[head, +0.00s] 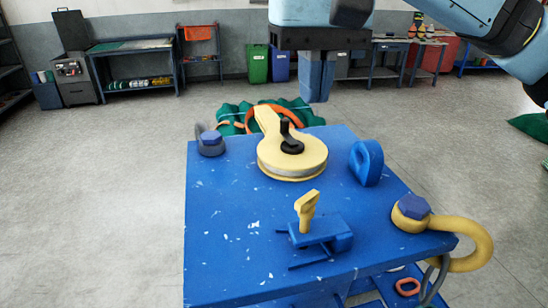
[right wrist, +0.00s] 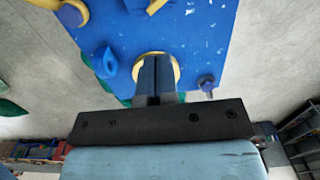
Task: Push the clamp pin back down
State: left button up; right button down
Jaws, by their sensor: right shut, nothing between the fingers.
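A yellow pin with a flat handle (head: 306,209) stands upright in a small blue clamp (head: 322,234) near the front of the blue table (head: 225,225). In the right wrist view the pin (right wrist: 156,6) shows at the top edge, with the blue clamp (right wrist: 136,5) beside it. My right gripper (head: 316,98) hangs above and beyond the table in the head view, fingers down and shut with nothing between them. In the right wrist view its fingers (right wrist: 155,65) cover part of a yellow pulley block, apart from the pin. My left gripper is not in view.
A yellow pulley block (head: 305,152) with a black lever sits mid-table. A blue ring (head: 367,163) stands right of it. A yellow shackle (head: 465,248) hangs off the right corner; a grey shackle (head: 210,140) is at the back left. The table's front left is clear.

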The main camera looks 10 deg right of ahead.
jog(key=p, duration=0.2)
send_near(308, 196)
jog(key=f, duration=0.7)
jog(key=shift+s+a+f, duration=0.15)
jog(key=shift+s+f, duration=0.05)
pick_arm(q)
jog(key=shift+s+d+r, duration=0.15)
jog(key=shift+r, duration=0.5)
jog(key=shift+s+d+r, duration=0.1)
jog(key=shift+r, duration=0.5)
pick_arm(e)
jog(key=shift+f, duration=0.1)
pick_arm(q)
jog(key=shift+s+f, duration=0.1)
pick_arm(e)
notch_tip(308, 196, down, 3)
jog(key=b, duration=0.4)
jog(key=shift+f, duration=0.2)
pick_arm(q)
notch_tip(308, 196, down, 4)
pick_arm(e)
jog(key=shift+r, duration=0.15)
